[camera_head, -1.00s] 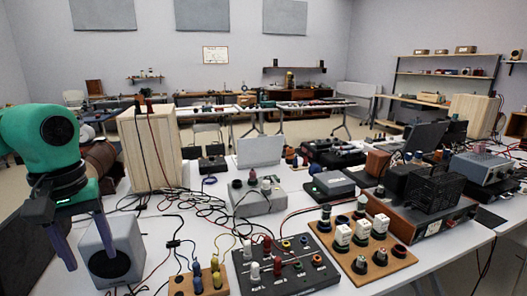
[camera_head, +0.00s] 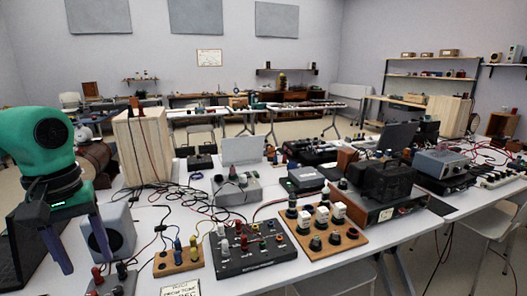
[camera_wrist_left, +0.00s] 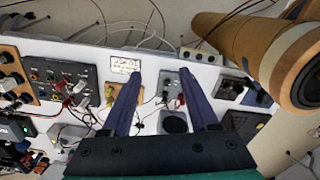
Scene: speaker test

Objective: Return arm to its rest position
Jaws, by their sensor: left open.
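My left gripper (camera_head: 87,260) hangs from the green arm at the left of the head view. Its two purple fingers are spread apart, pointing down, with nothing between them. In the head view the fingers overlap the grey speaker box (camera_head: 122,226), which has a dark round cone. In the left wrist view the open fingers (camera_wrist_left: 160,77) reach over the white bench, and a grey box with a dark round face (camera_wrist_left: 174,122) shows between them. I cannot tell the exact gap between fingers and speaker. My right gripper is in neither view.
The white bench holds a black terminal board (camera_head: 262,258), a wooden board with knobs (camera_head: 350,238), a small wooden block (camera_head: 168,265) and tangled cables. A tall wooden box (camera_head: 145,148) stands behind the speaker. A white card (camera_head: 180,289) lies at the front edge. Open floor shows beyond the bench.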

